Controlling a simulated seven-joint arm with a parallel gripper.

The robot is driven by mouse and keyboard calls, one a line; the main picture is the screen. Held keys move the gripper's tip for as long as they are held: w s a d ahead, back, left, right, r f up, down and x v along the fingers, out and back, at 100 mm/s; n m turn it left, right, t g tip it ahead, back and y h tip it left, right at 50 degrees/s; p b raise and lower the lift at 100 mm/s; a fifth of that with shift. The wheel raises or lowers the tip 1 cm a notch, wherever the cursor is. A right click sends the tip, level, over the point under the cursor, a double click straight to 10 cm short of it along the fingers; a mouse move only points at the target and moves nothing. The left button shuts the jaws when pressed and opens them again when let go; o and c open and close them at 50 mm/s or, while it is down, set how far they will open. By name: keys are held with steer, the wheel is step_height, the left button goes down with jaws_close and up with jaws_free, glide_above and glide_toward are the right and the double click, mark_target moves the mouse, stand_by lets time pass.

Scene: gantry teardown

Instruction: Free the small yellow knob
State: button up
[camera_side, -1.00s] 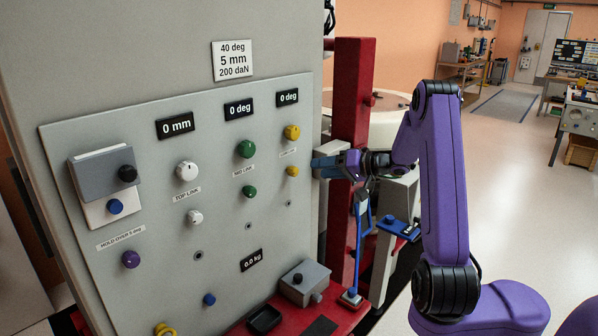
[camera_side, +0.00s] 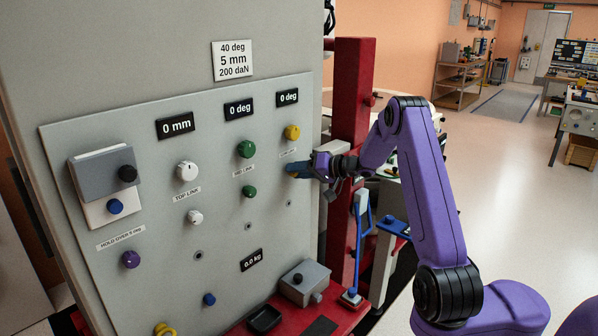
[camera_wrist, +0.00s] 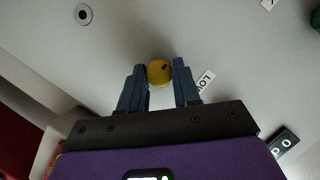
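The small yellow knob (camera_wrist: 160,73) shows in the wrist view between my two blue fingertips, close to the panel face. My gripper (camera_wrist: 160,70) is open around it, one finger on each side; whether either finger touches it is hard to tell. In the side view my gripper (camera_side: 293,170) is at the right part of the panel and hides the small knob. A larger yellow knob (camera_side: 292,132) sits just above it.
The grey panel (camera_side: 220,225) carries green knobs (camera_side: 246,149), white knobs (camera_side: 187,171) and a purple knob (camera_side: 131,259). A red post (camera_side: 352,100) stands right of the panel, near my wrist.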

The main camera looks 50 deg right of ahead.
jaws_close()
steer(key=m+t, duration=0.2)
steer(key=m, duration=0.3)
steer(key=m+t+y, duration=0.1)
steer(key=m+t, duration=0.1)
steer(key=m, duration=0.4)
steer(key=f+m+t, duration=0.1)
steer(key=m+t, duration=0.1)
steer(key=m, duration=0.4)
steer(key=shift+f+y, duration=0.1)
steer(key=shift+y, duration=0.3)
stand_by(0.4)
steer(key=o, duration=0.6)
jaws_free()
